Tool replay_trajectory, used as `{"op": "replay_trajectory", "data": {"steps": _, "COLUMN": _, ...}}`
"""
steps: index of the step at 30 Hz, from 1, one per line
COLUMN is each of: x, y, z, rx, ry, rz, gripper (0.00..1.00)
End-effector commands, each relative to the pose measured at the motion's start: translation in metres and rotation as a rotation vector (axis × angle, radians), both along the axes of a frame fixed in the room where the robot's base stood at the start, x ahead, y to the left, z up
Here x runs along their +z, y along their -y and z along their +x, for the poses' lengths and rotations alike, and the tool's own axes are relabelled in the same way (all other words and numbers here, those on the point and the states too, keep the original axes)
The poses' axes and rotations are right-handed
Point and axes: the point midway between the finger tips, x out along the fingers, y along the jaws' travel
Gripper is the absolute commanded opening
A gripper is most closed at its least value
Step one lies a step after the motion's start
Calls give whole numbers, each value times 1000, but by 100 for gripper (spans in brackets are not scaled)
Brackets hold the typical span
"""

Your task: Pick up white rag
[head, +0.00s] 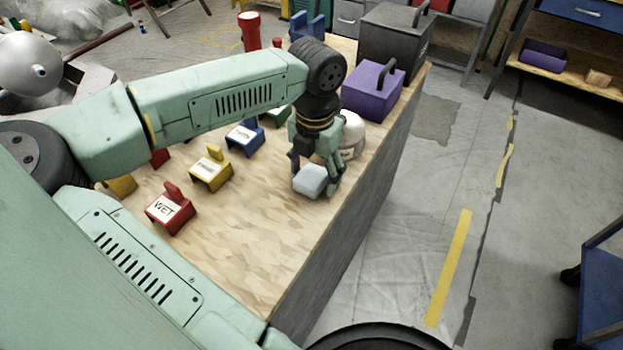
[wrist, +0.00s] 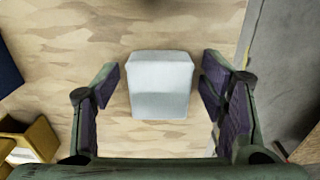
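The white rag (head: 311,180) is a pale block-like piece on the wooden table, near the table's right edge. In the wrist view the rag (wrist: 160,85) lies in the middle, between the two fingers. My gripper (head: 316,182) points down over the rag. In the wrist view my gripper (wrist: 161,92) is open, one finger on each side. A gap shows between the rag and each finger, narrower on the right. I cannot tell how high the fingertips are above the table.
Behind my gripper stand a white rounded object (head: 351,130), a purple toolbox (head: 372,92) and a dark grey box (head: 393,38). Red, yellow and blue labelled holders, such as the red one (head: 168,212), stand left. The table's front part (head: 250,245) is clear.

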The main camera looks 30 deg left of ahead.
Motion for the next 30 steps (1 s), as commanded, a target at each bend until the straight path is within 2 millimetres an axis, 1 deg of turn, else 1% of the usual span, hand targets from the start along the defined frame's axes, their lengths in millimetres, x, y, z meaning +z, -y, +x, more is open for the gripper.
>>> {"op": "replay_trajectory", "data": {"steps": 1, "x": 0, "y": 0, "z": 0, "rx": 0, "ry": 0, "rz": 0, "gripper": 59}}
{"op": "replay_trajectory", "data": {"steps": 2, "x": 0, "y": 0, "z": 0, "rx": 0, "ry": 0, "rz": 0, "gripper": 57}}
{"op": "replay_trajectory", "data": {"steps": 15, "x": 0, "y": 0, "z": 0, "rx": 0, "ry": 0, "rz": 0, "gripper": 28}}
{"op": "replay_trajectory", "data": {"steps": 18, "x": 0, "y": 0, "z": 0, "rx": 0, "ry": 0, "rz": 0, "gripper": 23}}
{"op": "replay_trajectory", "data": {"steps": 26, "x": 1, "y": 0, "z": 1, "rx": 0, "ry": 0, "rz": 0, "gripper": 22}}
{"op": "replay_trajectory", "data": {"steps": 30, "x": 7, "y": 1, "z": 5, "rx": -2, "ry": 0, "rz": 0, "gripper": 22}}
